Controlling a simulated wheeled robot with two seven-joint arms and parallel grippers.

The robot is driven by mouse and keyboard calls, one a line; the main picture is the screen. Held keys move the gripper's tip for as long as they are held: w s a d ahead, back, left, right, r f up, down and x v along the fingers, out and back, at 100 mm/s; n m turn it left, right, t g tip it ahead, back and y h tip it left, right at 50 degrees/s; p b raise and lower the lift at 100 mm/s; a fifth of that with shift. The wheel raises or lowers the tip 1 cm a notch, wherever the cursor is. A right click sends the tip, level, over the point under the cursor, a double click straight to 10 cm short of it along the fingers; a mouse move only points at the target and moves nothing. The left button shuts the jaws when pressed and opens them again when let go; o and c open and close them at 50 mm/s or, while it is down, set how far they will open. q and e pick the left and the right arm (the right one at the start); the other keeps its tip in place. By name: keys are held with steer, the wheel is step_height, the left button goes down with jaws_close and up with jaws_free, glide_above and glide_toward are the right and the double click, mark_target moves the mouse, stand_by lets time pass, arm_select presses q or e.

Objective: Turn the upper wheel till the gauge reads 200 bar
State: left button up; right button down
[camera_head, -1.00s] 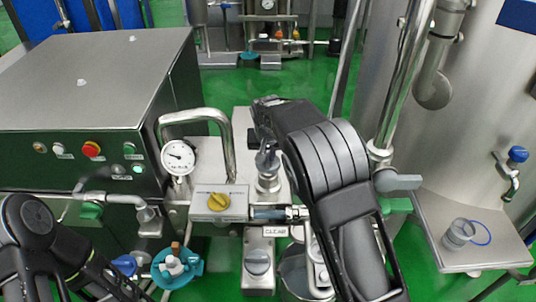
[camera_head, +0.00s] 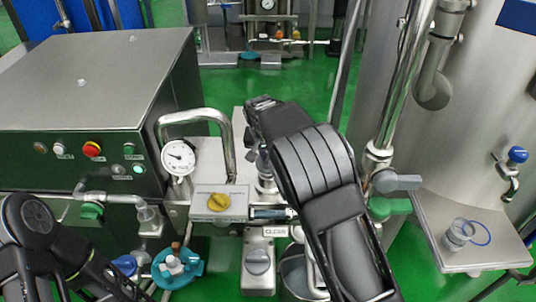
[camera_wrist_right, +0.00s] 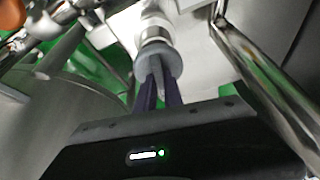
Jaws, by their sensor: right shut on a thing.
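The round white pressure gauge (camera_head: 178,158) stands left of the bent steel pipe in the head view. Its needle points to the left side of the dial, but the figures are too small to read. The upper wheel is a small grey wheel (camera_wrist_right: 158,67) on a steel stem in the right wrist view. My right gripper (camera_wrist_right: 158,80) is shut on it, its dark fingers on the wheel's rim. In the head view my right wrist and arm hide most of the wheel. My left arm shows at the lower left, with its jaws out of sight.
The bent steel pipe (camera_head: 226,150) rises close left of my right wrist. A lower grey knob (camera_head: 258,262) is under the label plate.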

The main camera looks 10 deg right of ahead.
mark_target(260, 167)
steer(key=m+h, duration=0.1)
steer(key=m, duration=0.2)
steer(key=m+g+h, duration=0.1)
steer(key=m, duration=0.3)
steer(key=shift+w+a+g, duration=0.15)
steer(key=shift+g, duration=0.15)
stand_by(0.3)
steer(key=c, duration=1.5)
jaws_free()
steer(key=shift+o, duration=0.2)
steer(key=b+v, duration=0.1)
steer(key=v, duration=0.6)
steer(key=shift+a+r, duration=0.15)
steer(key=shift+r, duration=0.2)
